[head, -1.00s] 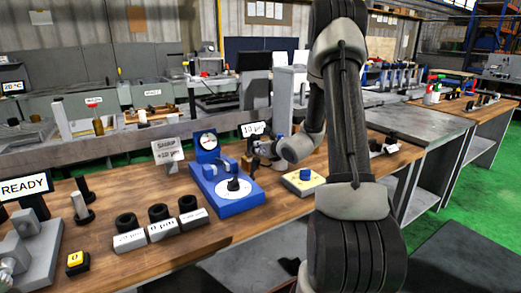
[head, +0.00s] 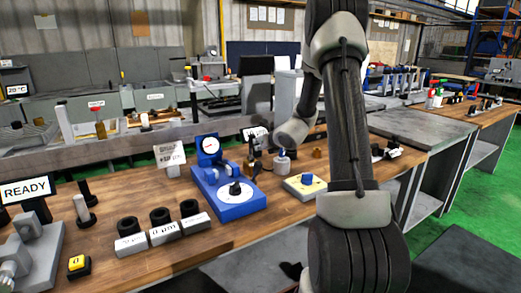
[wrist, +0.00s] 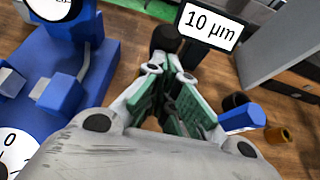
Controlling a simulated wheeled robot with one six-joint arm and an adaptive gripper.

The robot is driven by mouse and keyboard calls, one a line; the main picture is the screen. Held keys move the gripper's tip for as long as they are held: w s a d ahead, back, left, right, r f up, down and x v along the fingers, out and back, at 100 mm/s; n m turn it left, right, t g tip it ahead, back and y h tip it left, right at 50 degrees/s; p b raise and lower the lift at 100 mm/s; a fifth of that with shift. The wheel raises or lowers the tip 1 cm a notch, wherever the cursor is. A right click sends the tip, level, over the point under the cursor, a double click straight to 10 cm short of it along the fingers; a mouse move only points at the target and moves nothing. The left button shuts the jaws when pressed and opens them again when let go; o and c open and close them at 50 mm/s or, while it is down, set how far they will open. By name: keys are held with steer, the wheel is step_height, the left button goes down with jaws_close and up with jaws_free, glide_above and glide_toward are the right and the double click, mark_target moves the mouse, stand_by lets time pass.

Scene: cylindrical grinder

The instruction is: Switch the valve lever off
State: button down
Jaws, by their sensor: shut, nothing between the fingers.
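A blue lever-like handle (wrist: 240,118) lies close to the right of my gripper in the wrist view, with a small brass fitting (wrist: 278,135) at its right end. It looks like the valve lever, though its base and exact setting are hidden. My gripper (wrist: 172,68) is shut and empty, its green-padded fingers pointing toward a dark round post (wrist: 165,40). I cannot tell whether the right finger touches the blue handle. In the head view, a small brass piece (head: 318,152) stands near my wrist; the lever is not clear there.
A blue gauge stand (head: 228,195) is left of my gripper. A "10 µm" sign (wrist: 210,30) stands ahead. Rings on labelled blocks (head: 162,225) stand further left.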

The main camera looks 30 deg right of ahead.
mark_target(253, 134)
steer(key=w, duration=0.1)
steer(key=w+r, duration=0.1)
steer(key=w, duration=0.1)
steer(key=shift+w+a+r, duration=0.1)
steer(key=shift+r, duration=0.2)
steer(key=shift+w+r, duration=0.15)
steer(key=shift+w, duration=0.7)
steer(key=shift+w+r, duration=0.1)
steer(key=shift+w, duration=0.7)
